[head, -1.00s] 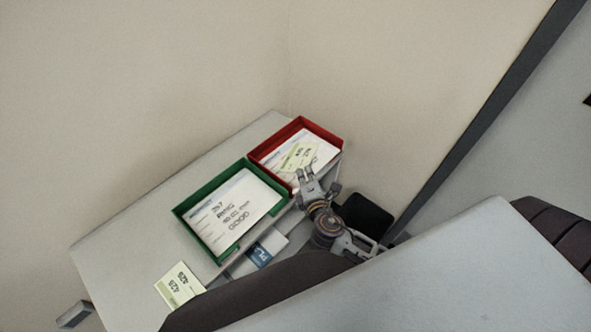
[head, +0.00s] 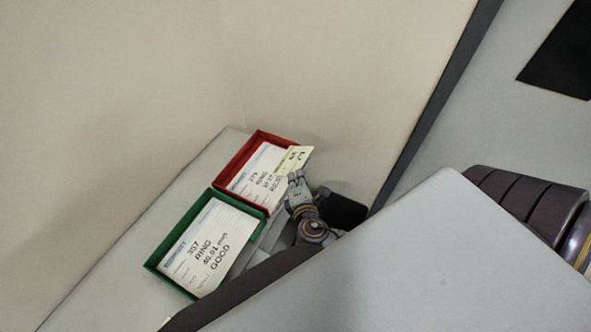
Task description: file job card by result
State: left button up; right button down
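A red tray (head: 232,163) stands at the far end of the bench and holds a white card (head: 256,172) printed with a ring entry, its last line partly hidden. A green tray (head: 157,256) stands nearer, with a white card (head: 208,248) reading 357 RING and GOOD. My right gripper (head: 295,177) is at the right side of the red tray. A small pale yellow-green job card (head: 294,159) is at its fingertips, over the tray's right rim; the gripper appears shut on it. My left gripper is not in view.
The grey bench top (head: 125,255) is clear left of the trays. A pale card edge (head: 166,322) just shows at the bottom. A beige wall (head: 200,70) rises close behind the red tray. A dark object (head: 343,210) lies right of the gripper.

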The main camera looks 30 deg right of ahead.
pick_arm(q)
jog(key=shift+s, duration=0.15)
pick_arm(e)
jog(key=shift+w+a+f, duration=0.1)
jog(key=shift+w+f, duration=0.05)
jog(key=shift+w, duration=0.05)
pick_arm(q)
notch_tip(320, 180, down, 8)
jog(key=b, duration=0.7)
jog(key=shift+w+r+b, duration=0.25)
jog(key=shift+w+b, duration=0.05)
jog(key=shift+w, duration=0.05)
pick_arm(e)
jog(key=shift+w+a+f, duration=0.8)
jog(key=shift+w+f, duration=0.6)
jog(key=shift+f, duration=0.4)
jog(key=shift+w+a+f, duration=0.85)
jog(key=shift+w+f, duration=0.5)
jog(key=shift+f, duration=0.4)
jog(key=shift+w+a+f, duration=0.8)
jog(key=shift+w+f, duration=0.6)
jog(key=shift+f, duration=0.4)
jog(key=c, duration=1.7)
grip_release()
jog(key=shift+c, duration=0.2)
